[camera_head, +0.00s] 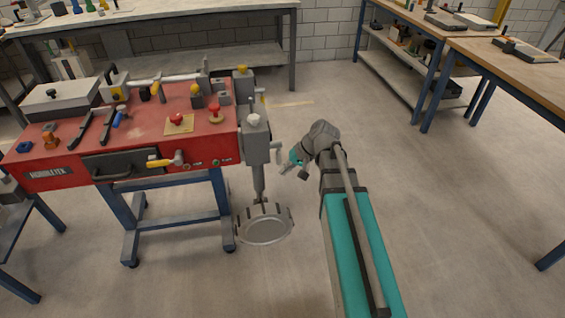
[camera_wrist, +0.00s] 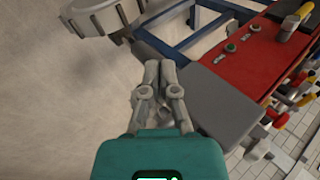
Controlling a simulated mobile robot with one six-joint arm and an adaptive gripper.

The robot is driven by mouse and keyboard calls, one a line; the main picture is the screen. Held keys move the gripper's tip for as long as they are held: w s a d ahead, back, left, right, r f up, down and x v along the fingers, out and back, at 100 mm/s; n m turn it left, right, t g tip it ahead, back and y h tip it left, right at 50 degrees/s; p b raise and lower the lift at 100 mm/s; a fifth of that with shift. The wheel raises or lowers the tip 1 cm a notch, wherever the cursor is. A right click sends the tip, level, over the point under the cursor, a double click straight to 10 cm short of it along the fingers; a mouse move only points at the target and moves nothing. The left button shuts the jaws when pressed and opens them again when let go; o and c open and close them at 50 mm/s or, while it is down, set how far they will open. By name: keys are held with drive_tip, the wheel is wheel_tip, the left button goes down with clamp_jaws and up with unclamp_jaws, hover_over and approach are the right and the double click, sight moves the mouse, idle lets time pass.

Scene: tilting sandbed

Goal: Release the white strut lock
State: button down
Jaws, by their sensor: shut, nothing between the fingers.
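A grey upright strut housing (camera_head: 257,147) stands at the right end of the red machine. No lock is clear in that view.
A round grey pan (camera_head: 265,229) hangs below the strut, and it shows at the wrist view's top left (camera_wrist: 97,16). The red machine (camera_head: 75,175) carries knobs, handles and tools. Open floor lies to the right, with a workbench (camera_head: 520,80) beyond.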

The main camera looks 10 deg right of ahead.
sight(279, 154)
drive_tip(key=w+d+f+m+t+y+b, duration=0.2)
drive_tip(key=w+d+b, duration=0.4)
drive_tip(key=b, duration=0.5)
drive_tip(key=w+d+f+m+t+y+b, duration=0.2)
drive_tip(key=w+d+f+t+y+b, duration=0.3)
drive_tip(key=w+b, duration=0.4)
drive_tip(key=shift+w+d+f+y+b, duration=0.15)
drive_tip(key=shift+d+f+y+b, duration=0.45)
drive_tip(key=shift+d+b, duration=0.25)
drive_tip(key=shift+a, duration=0.2)
drive_tip(key=w+a, duration=0.1)
drive_tip(key=a, duration=0.8)
drive_tip(key=shift+a, duration=0.15)
drive_tip(key=shift+w, duration=0.1)
